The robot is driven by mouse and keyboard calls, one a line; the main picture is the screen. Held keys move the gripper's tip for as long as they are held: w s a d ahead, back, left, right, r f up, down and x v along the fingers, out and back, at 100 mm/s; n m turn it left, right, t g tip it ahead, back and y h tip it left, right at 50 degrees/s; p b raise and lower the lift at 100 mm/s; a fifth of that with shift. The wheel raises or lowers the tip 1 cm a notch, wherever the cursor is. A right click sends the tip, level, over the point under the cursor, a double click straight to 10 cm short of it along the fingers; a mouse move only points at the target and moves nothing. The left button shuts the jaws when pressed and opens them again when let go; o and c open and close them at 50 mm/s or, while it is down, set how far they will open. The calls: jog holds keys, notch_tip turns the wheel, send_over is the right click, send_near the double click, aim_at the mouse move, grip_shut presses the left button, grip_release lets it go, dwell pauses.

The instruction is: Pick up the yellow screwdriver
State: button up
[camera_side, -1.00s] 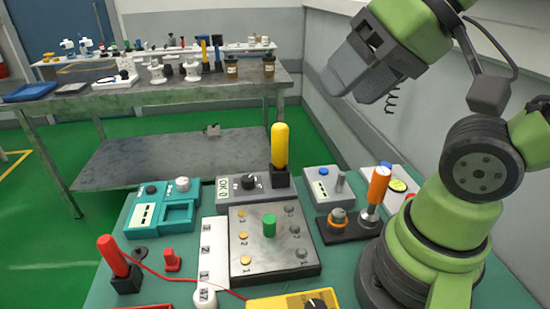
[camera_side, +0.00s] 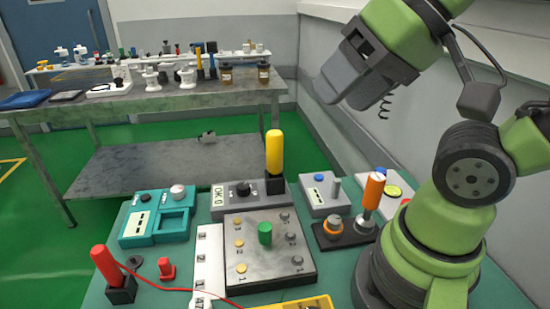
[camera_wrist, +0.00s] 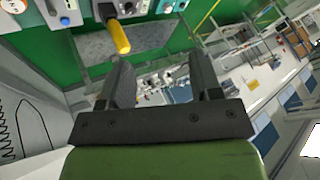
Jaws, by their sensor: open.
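The yellow screwdriver (camera_side: 274,153) stands upright, handle up, in a small black holder (camera_side: 274,184) at the back of the green table. Its handle also shows in the wrist view (camera_wrist: 118,36), at the upper left beyond my fingers; its shaft is hidden in the holder. My gripper (camera_side: 345,94) is high above the table, to the upper right of the screwdriver and apart from it. In the wrist view, my two dark fingers (camera_wrist: 162,72) are spread with nothing between them.
An orange-handled screwdriver (camera_side: 373,190) stands to the right and a red-handled one (camera_side: 108,264) at the front left. A metal plate with a green knob (camera_side: 264,233) lies in front. Teal (camera_side: 155,219) and grey (camera_side: 324,195) devices flank the holder. A grey workbench (camera_side: 180,102) stands behind.

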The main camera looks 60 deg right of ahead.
jog(key=shift+o, duration=0.9)
